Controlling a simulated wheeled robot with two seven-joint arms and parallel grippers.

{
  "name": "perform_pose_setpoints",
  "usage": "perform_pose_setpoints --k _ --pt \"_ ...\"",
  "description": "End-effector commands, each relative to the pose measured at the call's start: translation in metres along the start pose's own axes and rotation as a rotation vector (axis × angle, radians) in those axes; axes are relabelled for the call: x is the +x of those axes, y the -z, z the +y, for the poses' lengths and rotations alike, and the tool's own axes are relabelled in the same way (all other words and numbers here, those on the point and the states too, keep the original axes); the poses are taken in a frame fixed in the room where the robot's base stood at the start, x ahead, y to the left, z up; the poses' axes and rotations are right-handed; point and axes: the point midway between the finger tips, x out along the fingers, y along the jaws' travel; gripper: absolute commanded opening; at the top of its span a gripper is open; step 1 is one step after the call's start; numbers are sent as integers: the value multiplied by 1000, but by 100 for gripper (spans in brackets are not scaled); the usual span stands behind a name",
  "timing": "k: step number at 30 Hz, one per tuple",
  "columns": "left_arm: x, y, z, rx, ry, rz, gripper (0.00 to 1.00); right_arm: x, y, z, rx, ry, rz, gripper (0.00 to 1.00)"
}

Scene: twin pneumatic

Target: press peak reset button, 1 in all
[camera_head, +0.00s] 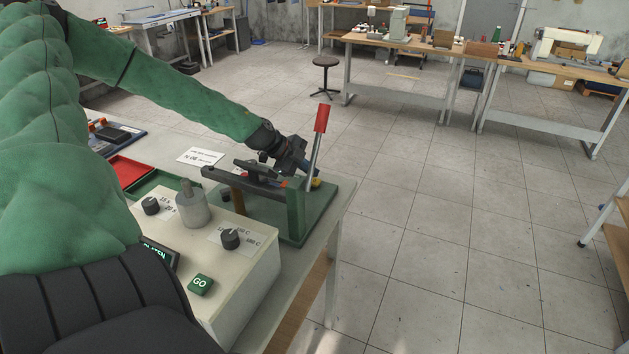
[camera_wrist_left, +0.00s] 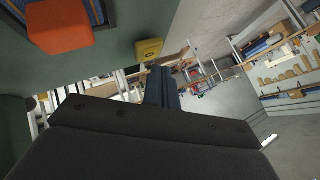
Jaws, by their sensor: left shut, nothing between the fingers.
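A press stand on a green base (camera_head: 318,222) has a lever with a red grip (camera_head: 321,118). A small yellow part (camera_head: 316,183) shows low beside the lever. A yellow block with a dark mark (camera_wrist_left: 149,49) also shows in the left wrist view; no label on it is readable, so I cannot tell whether it is the peak reset button. My right gripper is out of view.
A cream control box (camera_head: 245,285) with knobs and a green GO button (camera_head: 200,285) stands in front of the stand. A red tray (camera_head: 130,170) lies at left. An orange-red block (camera_wrist_left: 58,26) shows in the left wrist view. Open floor lies to the right.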

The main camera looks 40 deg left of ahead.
Motion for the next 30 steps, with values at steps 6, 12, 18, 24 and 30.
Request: perform_pose_setpoints --k 6,12,18,24,30 --pt "-5 4 -4 0 0 0 0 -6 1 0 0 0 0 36" --pt "-17 13 -13 0 1 0 0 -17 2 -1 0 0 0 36" --pt "-28 21 -21 1 1 0 0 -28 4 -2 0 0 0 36" --pt "-35 26 -26 0 0 0 0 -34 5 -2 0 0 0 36" --pt "-35 25 -25 0 0 0 0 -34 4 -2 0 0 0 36"
